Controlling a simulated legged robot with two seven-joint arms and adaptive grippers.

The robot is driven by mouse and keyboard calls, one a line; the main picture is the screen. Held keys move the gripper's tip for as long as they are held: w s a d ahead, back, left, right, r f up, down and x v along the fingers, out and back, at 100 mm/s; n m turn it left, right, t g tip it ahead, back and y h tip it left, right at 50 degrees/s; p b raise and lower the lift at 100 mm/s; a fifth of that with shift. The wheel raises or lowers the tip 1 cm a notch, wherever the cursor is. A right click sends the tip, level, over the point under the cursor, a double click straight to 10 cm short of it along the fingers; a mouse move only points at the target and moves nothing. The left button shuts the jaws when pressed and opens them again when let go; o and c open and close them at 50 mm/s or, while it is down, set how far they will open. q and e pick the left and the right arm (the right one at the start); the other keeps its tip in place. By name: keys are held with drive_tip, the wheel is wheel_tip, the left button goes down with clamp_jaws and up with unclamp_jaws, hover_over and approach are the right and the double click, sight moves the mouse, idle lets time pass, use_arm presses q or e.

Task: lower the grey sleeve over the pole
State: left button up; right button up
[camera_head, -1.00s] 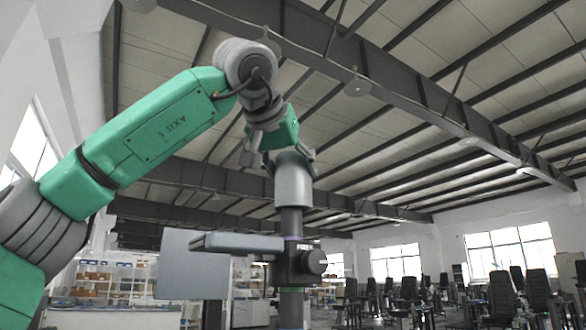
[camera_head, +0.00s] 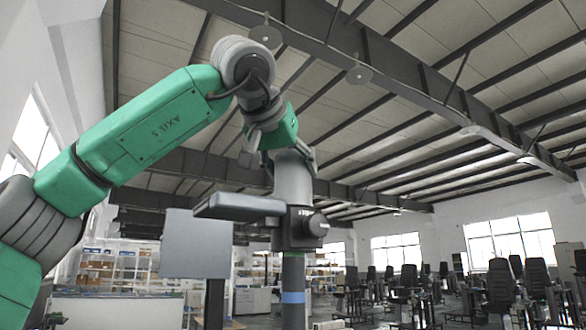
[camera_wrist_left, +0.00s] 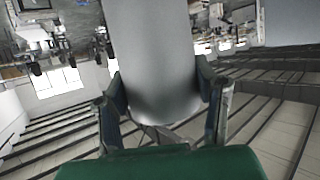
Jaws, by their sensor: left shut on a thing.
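The grey sleeve (camera_head: 293,184) is an upright cylinder in the middle of the head view. My left gripper (camera_head: 290,157) is shut on its upper part. In the left wrist view the sleeve (camera_wrist_left: 160,50) lies between the two fingers of my left gripper (camera_wrist_left: 163,88). The dark pole (camera_head: 293,270), with a blue band, stands straight below in line with the sleeve. A black clamp with a round knob (camera_head: 302,228) sits around the pole, and the sleeve's lower end appears right at its top. The pole's upper end is hidden. My right gripper is out of view.
A grey arm (camera_head: 238,207) reaches left from the clamp. A flat grey panel (camera_head: 195,244) stands left of the pole, below my left arm. Shelves (camera_head: 115,268) and several chairs (camera_head: 502,285) are far behind. Right of the pole is open room.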

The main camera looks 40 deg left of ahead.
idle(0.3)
use_arm(q)
drive_tip(key=o, duration=1.4)
drive_tip(key=shift+c, duration=0.2)
drive_tip(key=shift+f, duration=0.1)
drive_tip(key=v, duration=1.2)
drive_tip(key=shift+a, duration=0.1)
drive_tip(key=shift+w+f, duration=0.1)
